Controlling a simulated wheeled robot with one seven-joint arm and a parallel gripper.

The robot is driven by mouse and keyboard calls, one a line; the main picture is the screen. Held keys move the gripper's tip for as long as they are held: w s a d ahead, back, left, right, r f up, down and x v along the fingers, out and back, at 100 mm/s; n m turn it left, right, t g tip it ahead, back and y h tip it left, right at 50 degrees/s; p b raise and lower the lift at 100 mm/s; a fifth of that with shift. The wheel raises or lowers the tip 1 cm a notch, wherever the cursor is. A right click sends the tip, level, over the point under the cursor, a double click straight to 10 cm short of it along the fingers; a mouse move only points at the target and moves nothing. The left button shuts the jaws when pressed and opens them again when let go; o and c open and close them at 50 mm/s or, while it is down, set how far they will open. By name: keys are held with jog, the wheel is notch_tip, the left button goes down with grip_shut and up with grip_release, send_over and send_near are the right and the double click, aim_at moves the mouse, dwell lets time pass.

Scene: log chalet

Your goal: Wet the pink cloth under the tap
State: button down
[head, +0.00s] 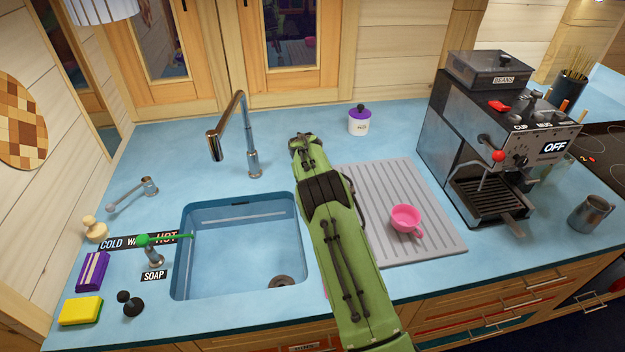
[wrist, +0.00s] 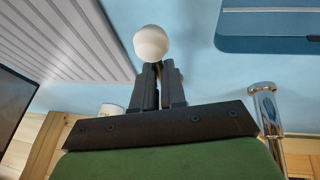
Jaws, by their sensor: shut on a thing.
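My gripper (wrist: 158,78) is shut on a smooth, off-white ball-like thing (wrist: 151,43), which shows at its fingertips in the wrist view. In the head view my green arm hides the fingers and this thing. The tap (head: 253,160) stands behind the sink (head: 186,250), its spout tip over the back of the basin. It also shows at the right in the wrist view (wrist: 265,105). No water shows at the spout. I see no whole pink cloth; only a small pink sliver (head: 325,290) shows beside my arm, too little to identify.
A ribbed drainboard (head: 440,235) with a pink cup (head: 405,219) lies right of my arm. A metal lever (head: 130,195) and a green lever (head: 165,239) stand left of the sink. A yellow sponge (head: 81,311) lies front left. A lidded pot (head: 359,124) stands behind.

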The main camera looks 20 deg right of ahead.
jog(key=shift+w+r+g+p, duration=0.2)
jog(key=shift+r+g+p, duration=0.1)
jog(key=shift+r+p, duration=0.45)
jog(key=shift+r+g+p, duration=0.1)
jog(key=shift+g+p, duration=0.2)
jog(key=shift+p, duration=0.45)
jog(key=shift+w, duration=0.1)
jog(key=c, duration=1.2)
grip_release()
jog(key=v, duration=1.5)
jog(key=shift+d+r+b, duration=0.2)
jog(key=shift+r+b, duration=0.2)
